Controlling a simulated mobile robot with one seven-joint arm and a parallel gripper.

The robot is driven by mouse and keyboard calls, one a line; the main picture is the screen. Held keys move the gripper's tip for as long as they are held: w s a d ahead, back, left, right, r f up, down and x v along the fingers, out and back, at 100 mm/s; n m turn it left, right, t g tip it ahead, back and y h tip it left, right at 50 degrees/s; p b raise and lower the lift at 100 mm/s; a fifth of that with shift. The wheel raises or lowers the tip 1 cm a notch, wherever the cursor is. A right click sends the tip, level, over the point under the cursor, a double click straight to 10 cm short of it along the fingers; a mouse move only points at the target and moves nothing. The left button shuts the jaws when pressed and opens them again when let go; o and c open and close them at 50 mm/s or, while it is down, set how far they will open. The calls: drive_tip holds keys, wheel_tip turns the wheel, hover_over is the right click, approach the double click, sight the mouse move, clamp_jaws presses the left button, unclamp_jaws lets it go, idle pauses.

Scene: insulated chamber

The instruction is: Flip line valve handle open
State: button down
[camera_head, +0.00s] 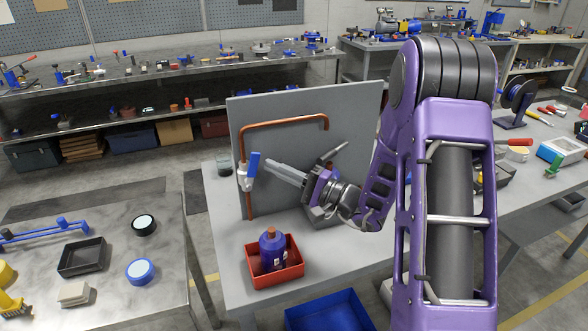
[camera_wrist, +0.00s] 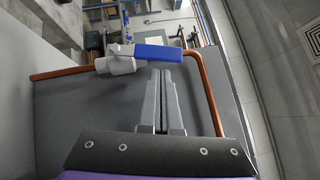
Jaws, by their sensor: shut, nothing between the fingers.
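The line valve is a pale fitting (camera_head: 246,178) with a blue lever handle (camera_head: 254,164), on a copper pipe (camera_head: 277,122) fixed to a grey upright panel (camera_head: 352,112). In the head view the handle points up, tilted slightly to the right. My gripper (camera_head: 268,163) is just right of the handle, its fingers pointing at it. In the wrist view the shut fingers (camera_wrist: 161,76) end beside the blue handle (camera_wrist: 158,52), and the white valve body (camera_wrist: 118,62) is to their left. I cannot tell whether the fingertips touch the handle.
A red tray (camera_head: 290,277) with a blue bottle (camera_head: 272,250) stands on the bench below the valve. A blue bin (camera_head: 327,312) is in front. A small jar (camera_head: 224,166) stands left of the panel. The bench left of the red tray is clear.

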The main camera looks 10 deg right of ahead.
drive_tip(key=shift+s+a, duration=0.1)
drive_tip(key=shift+a, duration=0.25)
drive_tip(key=shift+a+r, duration=0.1)
drive_tip(key=n+b, duration=0.1)
drive_tip(key=a+r+n+g+h+b, duration=0.1)
drive_tip(key=b, duration=0.1)
drive_tip(key=shift+s+a+r+n+h, duration=0.15)
drive_tip(key=shift+a+n+h, duration=0.05)
drive_tip(key=shift+n+h, duration=0.1)
idle(0.4)
